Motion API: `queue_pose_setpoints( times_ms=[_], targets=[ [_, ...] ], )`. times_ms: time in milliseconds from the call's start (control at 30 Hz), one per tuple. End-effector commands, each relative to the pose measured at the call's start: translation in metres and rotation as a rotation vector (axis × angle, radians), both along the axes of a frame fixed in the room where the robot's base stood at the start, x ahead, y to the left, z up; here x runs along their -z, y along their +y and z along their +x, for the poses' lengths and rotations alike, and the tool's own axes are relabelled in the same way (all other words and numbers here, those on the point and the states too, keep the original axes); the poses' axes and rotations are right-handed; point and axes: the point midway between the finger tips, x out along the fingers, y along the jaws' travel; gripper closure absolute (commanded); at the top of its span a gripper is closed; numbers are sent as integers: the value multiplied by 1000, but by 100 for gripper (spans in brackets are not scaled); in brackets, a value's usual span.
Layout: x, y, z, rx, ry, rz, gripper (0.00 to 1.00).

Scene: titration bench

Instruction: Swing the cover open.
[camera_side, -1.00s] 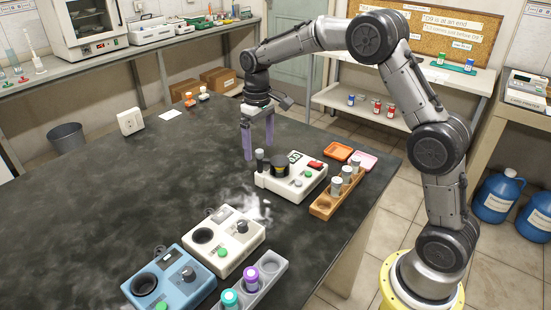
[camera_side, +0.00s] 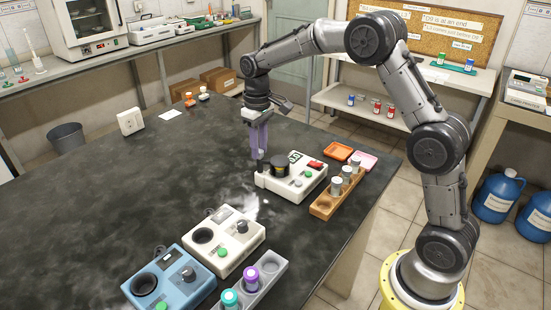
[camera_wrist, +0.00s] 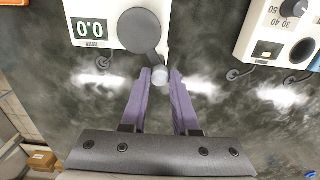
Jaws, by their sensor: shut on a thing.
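The white device (camera_side: 300,186) stands on the dark bench, with a round dark cover (camera_side: 279,160) on its top. In the wrist view the cover (camera_wrist: 139,29) is a dark grey disc lying over the device, with a short arm running to a pale round handle (camera_wrist: 161,77). My gripper (camera_side: 259,156) points down at the device's left corner. In the wrist view its purple fingers (camera_wrist: 160,80) close on the handle from both sides. The handle is mostly hidden by the fingers in the side view. The cover looks flat, not swung aside.
A cream device (camera_side: 226,242) and a blue device (camera_side: 170,280) stand nearer the camera.

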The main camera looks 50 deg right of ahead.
Motion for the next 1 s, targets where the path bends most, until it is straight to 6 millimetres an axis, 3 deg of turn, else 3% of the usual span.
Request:
queue_pose_setpoints(
  times_ms=[167,1000],
  targets=[
    [0,0,0,-41,0,0,100],
    [0,0,0,-1020,-1,0,100]
  ],
)
